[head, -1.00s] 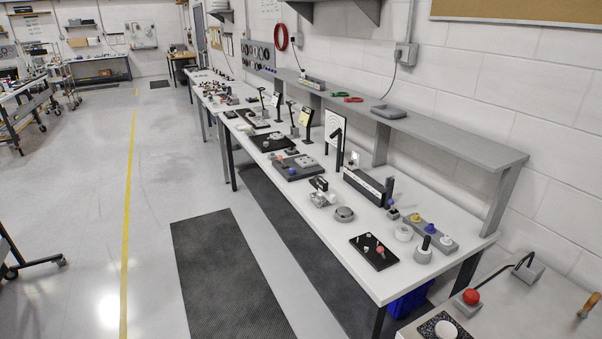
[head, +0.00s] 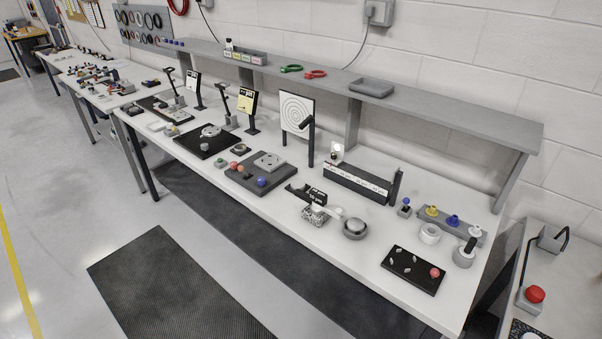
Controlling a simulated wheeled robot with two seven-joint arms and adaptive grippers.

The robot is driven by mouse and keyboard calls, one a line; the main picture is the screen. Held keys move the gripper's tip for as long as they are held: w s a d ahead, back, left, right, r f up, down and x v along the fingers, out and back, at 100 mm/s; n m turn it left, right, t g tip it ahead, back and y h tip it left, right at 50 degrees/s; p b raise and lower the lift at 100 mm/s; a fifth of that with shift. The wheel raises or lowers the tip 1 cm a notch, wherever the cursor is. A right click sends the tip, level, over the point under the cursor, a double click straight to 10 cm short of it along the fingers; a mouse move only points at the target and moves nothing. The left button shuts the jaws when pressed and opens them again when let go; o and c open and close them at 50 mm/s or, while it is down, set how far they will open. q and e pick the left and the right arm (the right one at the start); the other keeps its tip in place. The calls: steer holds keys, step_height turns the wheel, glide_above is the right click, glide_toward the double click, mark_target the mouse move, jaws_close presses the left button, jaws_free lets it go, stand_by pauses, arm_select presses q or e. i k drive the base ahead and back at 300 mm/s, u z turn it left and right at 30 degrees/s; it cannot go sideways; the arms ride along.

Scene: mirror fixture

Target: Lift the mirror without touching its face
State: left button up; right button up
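A small pale upright square (head: 337,152) stands on the white workbench behind a long black labelled block (head: 357,183). It may be the mirror, but it is too small to tell its face from its back or edges. Neither of my grippers shows in the head view, and nothing is seen touching the square.
The workbench (head: 345,268) also holds a target board (head: 297,113), a black plate (head: 414,271), a grey round puck (head: 355,228) and a row of coloured knobs (head: 452,223). A grey shelf (head: 440,115) overhangs the back. Dark mats (head: 172,290) cover clear floor in front.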

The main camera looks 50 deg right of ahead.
mark_target(296, 183)
steer(key=z, duration=0.6)
steer(key=i, duration=1.05)
steer(key=z, duration=1)
